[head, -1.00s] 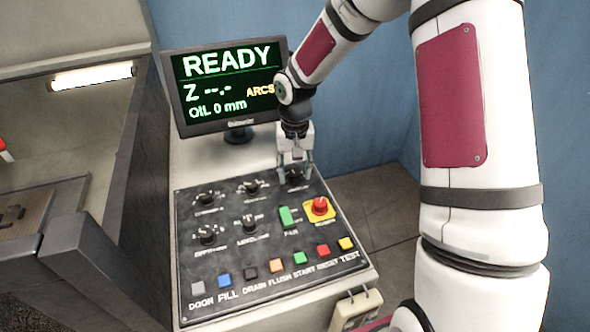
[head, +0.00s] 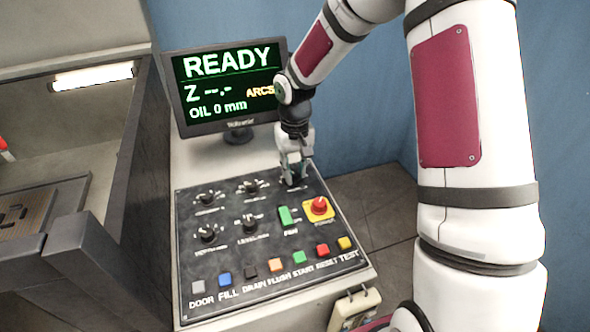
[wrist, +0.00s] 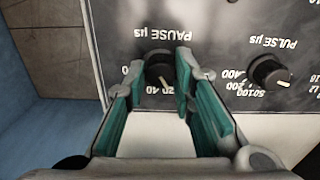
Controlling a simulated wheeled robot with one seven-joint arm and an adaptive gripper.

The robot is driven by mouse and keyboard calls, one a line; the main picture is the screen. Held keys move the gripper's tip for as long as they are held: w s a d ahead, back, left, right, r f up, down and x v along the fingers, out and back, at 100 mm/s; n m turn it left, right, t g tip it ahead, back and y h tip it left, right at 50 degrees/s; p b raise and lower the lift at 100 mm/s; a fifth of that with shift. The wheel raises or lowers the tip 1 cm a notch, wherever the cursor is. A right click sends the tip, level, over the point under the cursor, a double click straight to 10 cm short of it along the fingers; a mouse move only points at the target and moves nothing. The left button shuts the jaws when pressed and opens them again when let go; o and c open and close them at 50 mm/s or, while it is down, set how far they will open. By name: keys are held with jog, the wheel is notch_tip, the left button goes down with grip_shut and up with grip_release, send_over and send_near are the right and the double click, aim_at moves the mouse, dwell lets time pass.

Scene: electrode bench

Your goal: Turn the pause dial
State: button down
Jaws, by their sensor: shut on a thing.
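The pause dial (wrist: 160,72) is a round black knob under the upside-down "PAUSE µs" label in the wrist view. Its white mark points toward the bottom of that view, near the 20 and 40 numbers. My gripper (wrist: 161,66) has its teal-padded fingers on either side of the knob and is shut on it. In the head view my gripper (head: 294,182) reaches down to the upper right of the dark control panel (head: 270,231) and largely hides the dial there.
The pulse dial (wrist: 269,72) is beside it in the wrist view. The monitor (head: 228,85) reading READY stands behind.

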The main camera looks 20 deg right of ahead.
aim_at(294, 173)
jog(key=n, duration=0.4)
jog(key=shift+n+p, duration=0.3)
jog(key=shift+n, duration=1.9)
jog(key=shift+a, duration=0.1)
jog(key=c, duration=1.3)
grip_release()
jog(key=shift+c, duration=0.2)
notch_tip(294, 173, up, 12)
